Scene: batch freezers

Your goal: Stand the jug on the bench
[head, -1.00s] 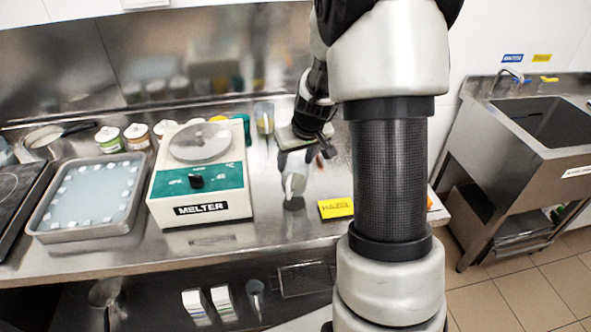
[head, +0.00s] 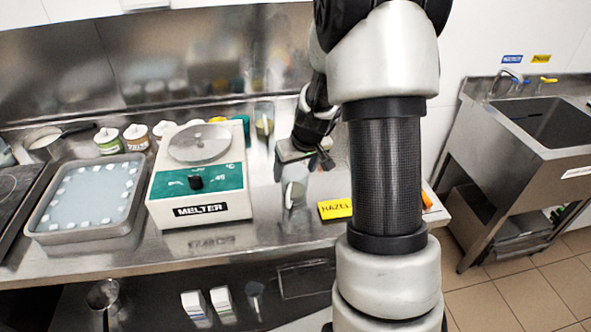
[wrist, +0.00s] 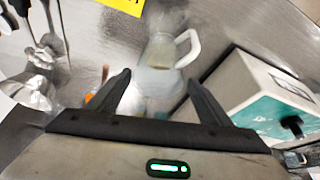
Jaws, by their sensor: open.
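A pale, translucent jug (wrist: 160,52) with a white loop handle shows in the wrist view, ahead of and partly between my open fingers (wrist: 159,82). In the head view the jug (head: 293,188) is at the bench, just below my gripper (head: 300,160), which partly hides it. The jug looks upright there. I cannot tell whether the fingers touch it; they are not closed on it. The steel bench (head: 265,222) runs across the head view.
The melter (head: 200,178) stands left of the jug, with a tray (head: 88,236) further left. A yellow HAZEL label (head: 336,208) lies to the right. Several small tubs (head: 136,137) line the back. A sink (head: 540,120) is at far right. Bare bench lies in front.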

